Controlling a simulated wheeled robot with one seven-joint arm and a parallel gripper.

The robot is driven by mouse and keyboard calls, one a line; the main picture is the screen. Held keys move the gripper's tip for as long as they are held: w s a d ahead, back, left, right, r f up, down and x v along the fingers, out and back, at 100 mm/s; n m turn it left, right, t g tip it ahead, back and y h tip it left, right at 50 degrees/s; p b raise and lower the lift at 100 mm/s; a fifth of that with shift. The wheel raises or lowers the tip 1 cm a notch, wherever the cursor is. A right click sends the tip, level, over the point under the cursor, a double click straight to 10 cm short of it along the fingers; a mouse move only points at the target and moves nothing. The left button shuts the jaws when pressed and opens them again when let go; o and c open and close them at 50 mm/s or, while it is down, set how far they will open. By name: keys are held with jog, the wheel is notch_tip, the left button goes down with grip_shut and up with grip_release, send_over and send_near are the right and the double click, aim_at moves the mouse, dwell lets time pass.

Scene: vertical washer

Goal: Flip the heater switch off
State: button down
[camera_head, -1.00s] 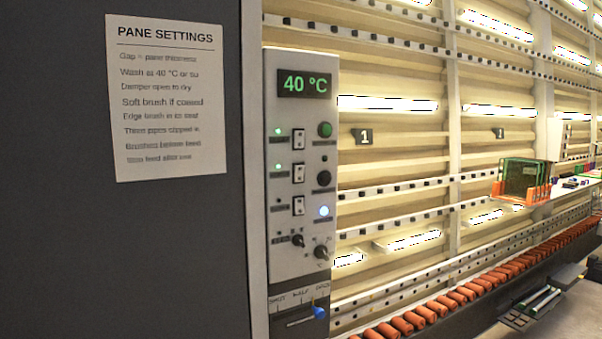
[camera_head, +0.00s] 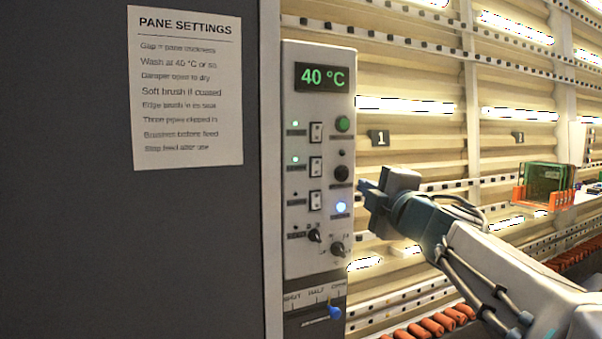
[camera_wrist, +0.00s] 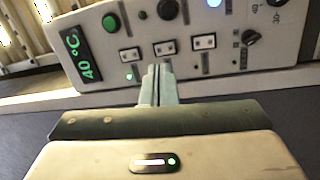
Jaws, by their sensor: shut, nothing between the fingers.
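The grey control panel (camera_head: 300,258) carries a column of three white rocker switches: top (camera_head: 316,132), middle (camera_head: 315,167) and bottom (camera_head: 315,200). Green lamps glow beside the top and middle ones; the bottom one's lamp is dark. Their labels are too small to read, so I cannot tell which is the heater switch. My gripper (camera_head: 366,191) is shut and empty, just right of the panel in the head view. In the wrist view its fingertips (camera_wrist: 159,70) point at the panel near the middle switch (camera_wrist: 167,47); contact cannot be judged.
A display (camera_head: 322,77) reads 40 °C. A green button (camera_head: 342,124), a black button (camera_head: 341,173), a lit blue-white button (camera_head: 341,207) and two knobs (camera_head: 314,235) are close by. A blue-handled slider (camera_head: 334,312) sits below. A dark cabinet wall (camera_head: 190,240) stands left.

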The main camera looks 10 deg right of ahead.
aim_at(318, 162)
jog(key=shift+a+r+n+g+y, duration=0.2)
jog(key=shift+a+n+y, duration=0.1)
jog(key=shift+n+y, duration=0.35)
jog(key=shift+a+r+n+g+y, duration=0.1)
jog(key=shift+a+r+n+y, duration=0.25)
jog(key=shift+n, duration=0.5)
jog(key=shift+f, duration=0.15)
jog(key=p+x, duration=0.3)
jog(key=x, duration=1.1)
jog(key=shift+w+a+r, duration=0.1)
jog(key=shift+r, duration=0.1)
jog(key=r+v, duration=0.3)
jog(key=v, duration=1)
jog(key=shift+s+d, duration=0.25)
jog(key=shift+s, duration=0.25)
jog(key=shift+r, duration=0.15)
